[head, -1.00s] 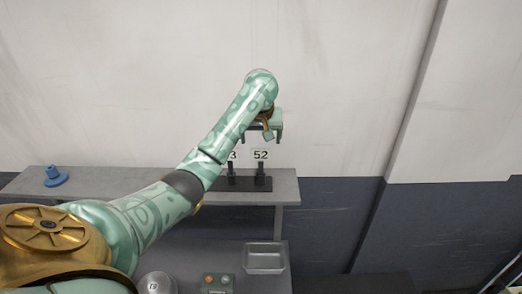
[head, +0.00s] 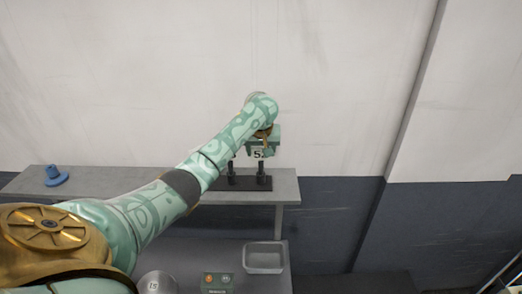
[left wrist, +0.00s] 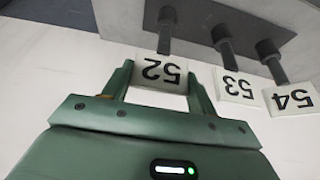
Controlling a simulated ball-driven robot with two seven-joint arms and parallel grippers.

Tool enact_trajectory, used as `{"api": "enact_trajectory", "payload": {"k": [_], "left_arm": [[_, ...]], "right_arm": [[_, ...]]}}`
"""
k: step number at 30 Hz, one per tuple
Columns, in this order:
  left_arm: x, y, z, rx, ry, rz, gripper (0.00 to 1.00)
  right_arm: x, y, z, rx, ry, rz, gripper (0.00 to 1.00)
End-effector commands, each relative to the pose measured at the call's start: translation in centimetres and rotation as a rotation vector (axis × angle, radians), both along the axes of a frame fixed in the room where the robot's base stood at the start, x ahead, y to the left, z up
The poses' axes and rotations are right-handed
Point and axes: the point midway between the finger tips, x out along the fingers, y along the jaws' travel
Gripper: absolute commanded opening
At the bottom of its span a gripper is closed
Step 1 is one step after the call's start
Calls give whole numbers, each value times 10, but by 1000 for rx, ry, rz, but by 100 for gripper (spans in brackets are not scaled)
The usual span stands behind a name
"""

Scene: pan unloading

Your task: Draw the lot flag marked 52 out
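The lot flag marked 52 (head: 258,154) is a white plate on a dark upright post in the head view. In the left wrist view the 52 flag (left wrist: 161,74) appears upside down, at the end of its post. My left gripper (head: 263,152) is right at this flag. In the left wrist view my left gripper (left wrist: 160,82) has one finger on each side of the flag and looks open; I cannot tell whether the fingers touch it. My right gripper is not in view.
Flags 53 (left wrist: 238,86) and 54 (left wrist: 291,98) stand beside 52 on their own posts. The posts rise from a dark base (head: 245,184) on a grey shelf (head: 285,188). A blue object (head: 55,178) stands far left. A grey tray (head: 265,258) sits lower down.

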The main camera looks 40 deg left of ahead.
Motion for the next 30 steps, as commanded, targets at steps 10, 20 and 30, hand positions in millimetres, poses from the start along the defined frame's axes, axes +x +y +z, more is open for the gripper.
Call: {"api": "enact_trajectory", "payload": {"k": [10, 20, 30], "left_arm": [[0, 0, 1, -1, -1, 0, 32], [0, 0, 7, -1, -1, 0, 32], [0, 0, 12, -1, -1, 0, 32]], "right_arm": [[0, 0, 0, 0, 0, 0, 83], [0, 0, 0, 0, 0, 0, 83], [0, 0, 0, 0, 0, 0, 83]]}}
